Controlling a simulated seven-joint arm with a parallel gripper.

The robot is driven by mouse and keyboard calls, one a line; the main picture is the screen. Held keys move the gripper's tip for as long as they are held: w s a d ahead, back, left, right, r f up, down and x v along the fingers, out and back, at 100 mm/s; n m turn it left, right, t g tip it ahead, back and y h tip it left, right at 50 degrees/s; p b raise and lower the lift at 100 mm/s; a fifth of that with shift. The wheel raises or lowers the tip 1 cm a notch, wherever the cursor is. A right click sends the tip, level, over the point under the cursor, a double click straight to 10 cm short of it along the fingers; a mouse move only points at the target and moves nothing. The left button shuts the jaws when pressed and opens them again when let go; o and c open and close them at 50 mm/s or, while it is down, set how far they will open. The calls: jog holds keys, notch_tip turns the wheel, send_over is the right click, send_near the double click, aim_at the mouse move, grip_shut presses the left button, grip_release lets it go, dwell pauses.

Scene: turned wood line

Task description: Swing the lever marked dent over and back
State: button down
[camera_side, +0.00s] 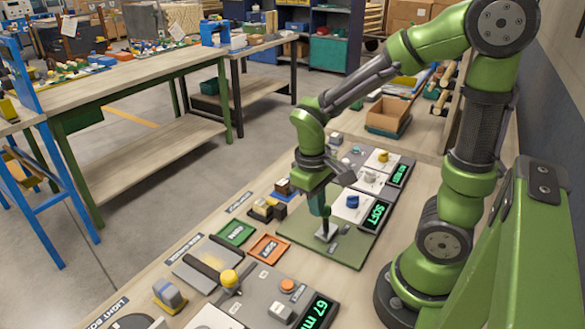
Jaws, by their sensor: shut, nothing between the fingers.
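My gripper (326,229) is shut and points down, low over the green mat (300,247) of the station with the green-lit display reading SOFT (380,216). A pale block-like part shows right at its fingertips; I cannot tell whether they touch. A blue knob (352,201) stands on a white plate just behind and right of my gripper. No label reading dent can be made out, so I cannot tell which part is that lever. My fingers may hide some of it.
An arm with a yellow ball knob (229,277) stands at the front station beside a display reading 67 (318,311). A green tray (235,233) and an orange tray (267,248) lie left of my gripper. Another station with a yellow knob (383,156) is behind.

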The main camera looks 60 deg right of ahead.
jog(key=d+y, duration=0.3)
jog(key=d, duration=0.3)
jog(key=shift+d+r, duration=0.2)
jog(key=shift+r, duration=1.05)
jog(key=w+d+r, duration=0.1)
jog(key=d+r, duration=0.2)
jog(key=r, duration=0.8)
jog(key=shift+w+r, duration=0.2)
jog(key=shift+r, duration=0.2)
jog(key=shift+d, duration=0.15)
